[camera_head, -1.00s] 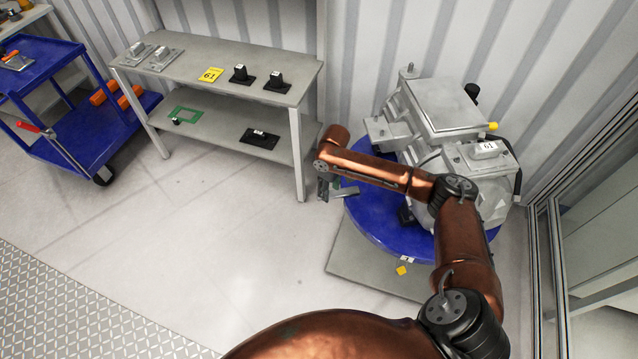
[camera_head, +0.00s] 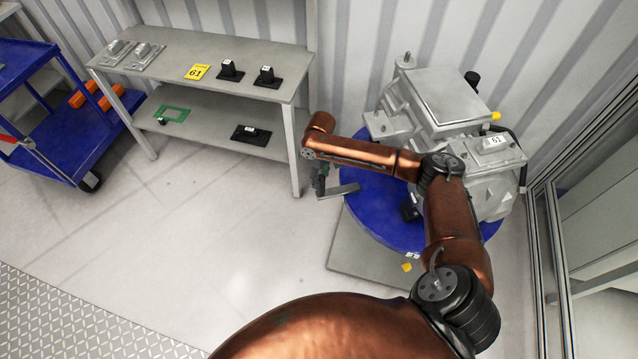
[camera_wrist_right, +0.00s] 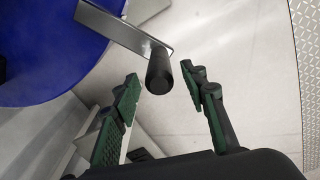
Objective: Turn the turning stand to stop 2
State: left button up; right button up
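The turning stand is a blue round disc (camera_head: 372,216) at the right in the head view, also at the upper left of the wrist view (camera_wrist_right: 45,60). It carries a grey drive unit (camera_head: 436,98). A flat metal crank bar (camera_head: 340,191) sticks out from its left side and ends in a black knob (camera_wrist_right: 159,72). My right gripper (camera_wrist_right: 168,78) is open, with the knob between its fingertips; gaps show beside it. The gripper shows small in the head view (camera_head: 320,182). White labels (camera_head: 411,255) sit on the disc's front rim, their numbers unreadable. My left gripper is out of view.
The stand has a grey floor plate (camera_head: 350,256) with a yellow marker (camera_head: 406,267). A grey shelf table (camera_head: 225,60) with parts stands left of it, and a blue cart (camera_head: 60,135) further left. A glass partition (camera_head: 590,235) is close on the right. Floor in front is clear.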

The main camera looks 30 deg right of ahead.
notch_tip(320, 180, down, 4)
jog(key=shift+f+b, duration=0.1)
jog(key=shift+b, duration=0.4)
jog(key=shift+f, duration=0.35)
jog(key=c, duration=0.8)
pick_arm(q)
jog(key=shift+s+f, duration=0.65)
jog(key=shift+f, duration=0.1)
pick_arm(e)
grip_shut()
